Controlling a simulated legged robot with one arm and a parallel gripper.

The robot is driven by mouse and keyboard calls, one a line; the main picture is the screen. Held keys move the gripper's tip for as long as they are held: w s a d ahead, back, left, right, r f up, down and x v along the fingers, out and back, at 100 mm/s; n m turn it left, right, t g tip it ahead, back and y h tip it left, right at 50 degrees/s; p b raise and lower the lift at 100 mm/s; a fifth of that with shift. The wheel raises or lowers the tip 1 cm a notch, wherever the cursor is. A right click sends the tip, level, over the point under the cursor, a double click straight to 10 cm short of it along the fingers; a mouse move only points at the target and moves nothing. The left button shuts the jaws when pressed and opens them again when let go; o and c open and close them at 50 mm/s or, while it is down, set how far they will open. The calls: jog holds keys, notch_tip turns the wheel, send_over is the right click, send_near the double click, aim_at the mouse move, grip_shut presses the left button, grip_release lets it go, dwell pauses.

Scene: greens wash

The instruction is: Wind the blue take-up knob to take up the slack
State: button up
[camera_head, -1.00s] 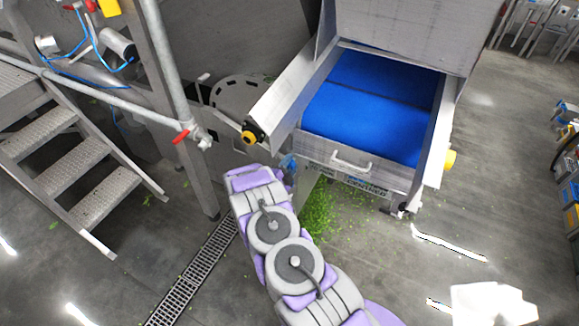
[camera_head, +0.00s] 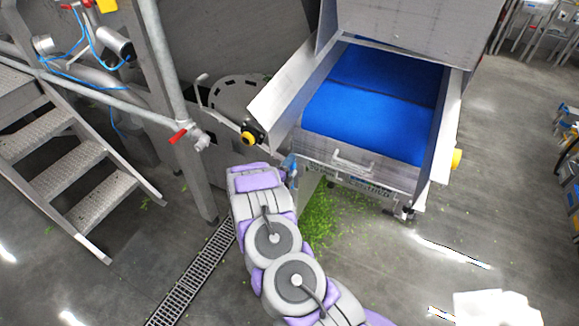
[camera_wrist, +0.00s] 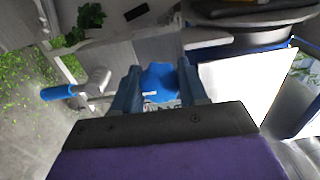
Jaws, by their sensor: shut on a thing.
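The blue take-up knob (camera_wrist: 160,82) shows in the wrist view, between the two blue-grey fingers of my gripper (camera_wrist: 160,88). The fingers are shut on it, one on each side. A pale mark or small bar lies across the knob's face. In the head view my grey and purple arm reaches to the near left corner of the conveyor. A bit of blue (camera_head: 289,165) shows past the arm's end there; my fingers and most of the knob are hidden. The blue belt (camera_head: 370,105) has a dark line across it.
A blue-tipped handle (camera_wrist: 58,92) sits left of my gripper in the wrist view. Yellow knobs (camera_head: 249,138) sit on the conveyor sides. Metal steps (camera_head: 75,170) stand at the left. A floor drain (camera_head: 195,275) and scattered greens (camera_head: 335,215) lie on the floor.

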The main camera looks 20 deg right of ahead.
jog(key=shift+a, duration=0.1)
jog(key=o, duration=0.9)
jog(key=shift+w+f, duration=0.2)
jog(key=shift+c, duration=0.2)
jog(key=shift+o, duration=1)
jog(key=shift+r, duration=0.1)
jog(key=p+v, duration=0.1)
jog(key=v, duration=1.6)
jog(key=shift+s+p, duration=0.2)
jog(key=shift+p, duration=0.15)
jog(key=shift+a, duration=0.1)
